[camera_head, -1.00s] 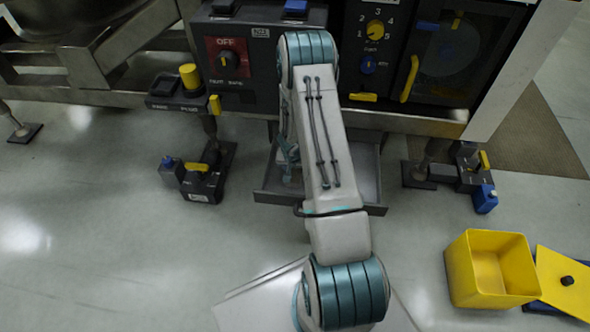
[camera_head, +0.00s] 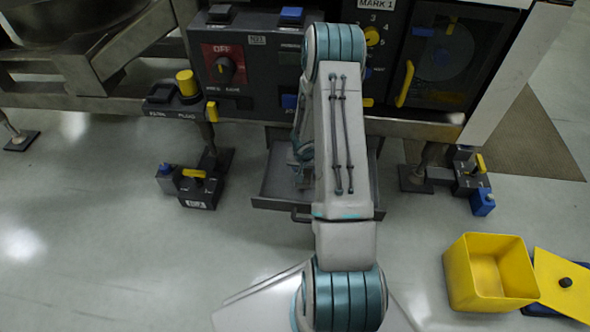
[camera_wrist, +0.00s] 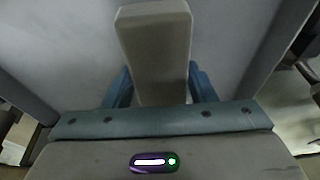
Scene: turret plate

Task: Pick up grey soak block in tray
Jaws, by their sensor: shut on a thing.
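The grey soak block (camera_wrist: 157,48) shows in the wrist view as an upright pale grey bar between my fingers. My gripper (camera_wrist: 160,88) is shut on it, with one blue finger at each side. The tray (camera_head: 272,180) is a grey open drawer under the machine in the head view. My arm hides its right part and most of the gripper. Grey tray walls also show at both sides in the wrist view. I cannot tell whether the block touches the tray floor.
The machine's control panel (camera_head: 262,60) stands above and behind the tray. A black clamp with a yellow lever (camera_head: 193,174) is on the floor at left. A yellow bin (camera_head: 488,272) and its yellow lid (camera_head: 562,283) are at lower right.

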